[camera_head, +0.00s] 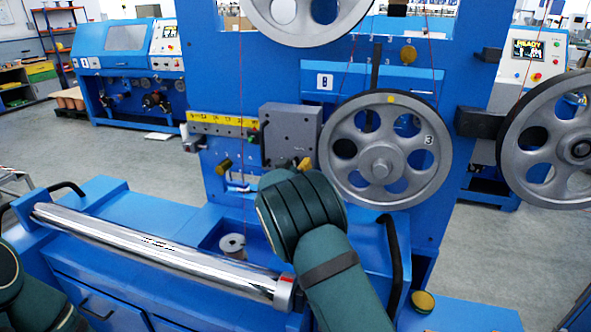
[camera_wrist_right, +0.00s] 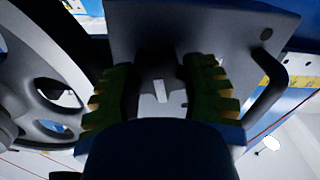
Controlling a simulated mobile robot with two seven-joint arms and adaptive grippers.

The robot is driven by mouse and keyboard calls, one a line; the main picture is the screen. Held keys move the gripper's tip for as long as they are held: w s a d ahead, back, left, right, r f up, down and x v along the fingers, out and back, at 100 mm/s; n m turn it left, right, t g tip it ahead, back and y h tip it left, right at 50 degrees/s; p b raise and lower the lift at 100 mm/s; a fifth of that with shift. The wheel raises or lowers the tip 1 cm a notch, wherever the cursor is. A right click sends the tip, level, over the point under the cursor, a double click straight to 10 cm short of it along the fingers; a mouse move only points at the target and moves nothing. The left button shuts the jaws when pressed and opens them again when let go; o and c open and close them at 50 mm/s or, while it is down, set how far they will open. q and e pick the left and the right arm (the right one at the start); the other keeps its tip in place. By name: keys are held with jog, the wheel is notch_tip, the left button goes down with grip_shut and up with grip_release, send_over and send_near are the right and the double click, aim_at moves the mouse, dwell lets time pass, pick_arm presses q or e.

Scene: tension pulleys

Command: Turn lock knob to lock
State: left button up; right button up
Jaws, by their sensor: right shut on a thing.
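The grey block (camera_head: 290,132) is mounted on the blue upright panel, left of the spoked pulley marked 3 (camera_head: 384,150). The lock knob (camera_wrist_right: 160,86), dark grey with a white mark, sits on this block in the right wrist view. The white mark looks roughly upright in that view. My right gripper (camera_wrist_right: 157,92) has its ridged olive fingers on both sides of the knob and is shut on it. In the head view my right forearm and wrist hide the knob and most of the gripper. My left gripper is out of view; only part of my left arm shows.
A yellow scale rail (camera_head: 222,125) runs left of the block. A brass knob (camera_head: 223,165) sits below it. Another pulley (camera_head: 550,145) stands at the right. A shiny roller (camera_head: 150,250) and a wire spool (camera_head: 232,246) lie in front. Thin red wires hang nearby.

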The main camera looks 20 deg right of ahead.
jog(key=shift+s+f+m+b, duration=0.1)
jog(key=shift+f+m+b, duration=0.55)
jog(key=shift+m, duration=0.45)
jog(key=o, duration=1.2)
jog(key=shift+w, duration=0.2)
jog(key=shift+r, duration=0.15)
jog(key=shift+s+r, duration=0.15)
jog(key=v, duration=1.2)
jog(key=shift+a, duration=0.1)
